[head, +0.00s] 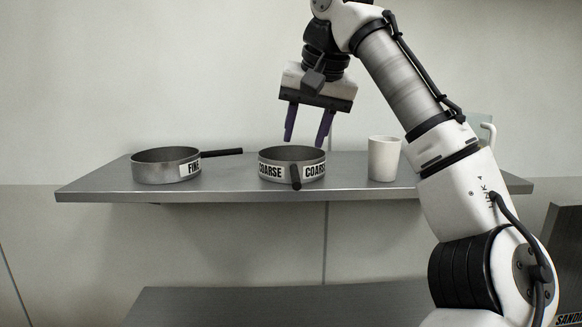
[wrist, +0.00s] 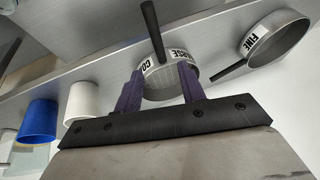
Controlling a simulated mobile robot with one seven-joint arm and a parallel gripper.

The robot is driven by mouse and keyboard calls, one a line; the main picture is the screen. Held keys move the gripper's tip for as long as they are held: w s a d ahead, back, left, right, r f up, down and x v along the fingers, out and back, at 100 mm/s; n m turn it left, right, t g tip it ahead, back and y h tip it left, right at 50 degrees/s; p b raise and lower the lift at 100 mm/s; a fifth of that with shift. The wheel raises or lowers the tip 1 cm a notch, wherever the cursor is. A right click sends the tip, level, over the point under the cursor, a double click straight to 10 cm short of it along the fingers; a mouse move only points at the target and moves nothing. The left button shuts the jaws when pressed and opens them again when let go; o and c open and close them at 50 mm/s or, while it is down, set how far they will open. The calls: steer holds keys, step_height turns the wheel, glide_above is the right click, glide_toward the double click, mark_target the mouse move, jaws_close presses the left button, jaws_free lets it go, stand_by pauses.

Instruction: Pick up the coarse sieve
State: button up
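The coarse sieve (head: 271,171) is a round metal pan with COARSE labels and a dark handle (head: 296,177) pointing toward the front edge of the grey shelf. My gripper (head: 304,143) is open and empty, with its two purple fingers pointing down just above the sieve. In the wrist view the sieve (wrist: 158,82) shows between and beyond the fingers (wrist: 158,88), its handle pointing up in the picture. Part of its rim is hidden by the fingers there. I see no contact between fingers and sieve in the head view.
The fine sieve (head: 160,171) stands on the shelf (head: 230,190) at left, its handle pointing right toward the coarse sieve. A white cup (head: 384,158) stands close on the right. A blue cup (wrist: 38,120) shows in the wrist view. The wall (head: 150,70) is behind.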

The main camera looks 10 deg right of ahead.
mark_target(295, 167)
steer(key=shift+p+x, duration=0.9)
steer(key=shift+x, duration=3.2)
steer(key=shift+w, duration=0.2)
steer(key=shift+c, duration=0.4)
steer(key=shift+r, duration=0.1)
jaws_close()
